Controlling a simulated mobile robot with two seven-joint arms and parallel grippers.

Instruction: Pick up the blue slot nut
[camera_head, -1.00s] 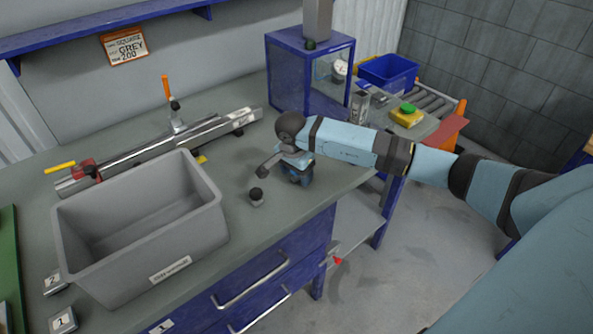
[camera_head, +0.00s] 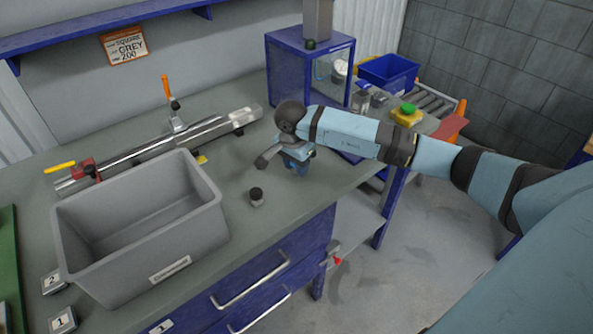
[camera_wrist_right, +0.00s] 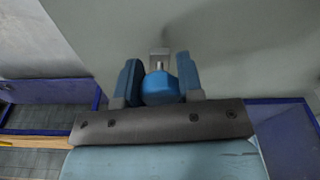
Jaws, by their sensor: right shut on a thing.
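The blue slot nut (camera_wrist_right: 160,87) shows in the right wrist view between the two blue fingers of my right gripper (camera_wrist_right: 160,80), which is shut on it. A small grey metal piece (camera_wrist_right: 158,57) shows just beyond it; I cannot tell whether it is part of the nut. My left gripper is not in view.
A large grey bin (camera_head: 205,225) stands on the bench (camera_head: 240,165) at left. A small black-topped piece (camera_head: 256,197) stands between bin and gripper. Behind are a metal rail (camera_head: 210,129) with clamps and a blue-framed cabinet (camera_head: 290,85). A blue crate (camera_head: 388,70) is farther right.

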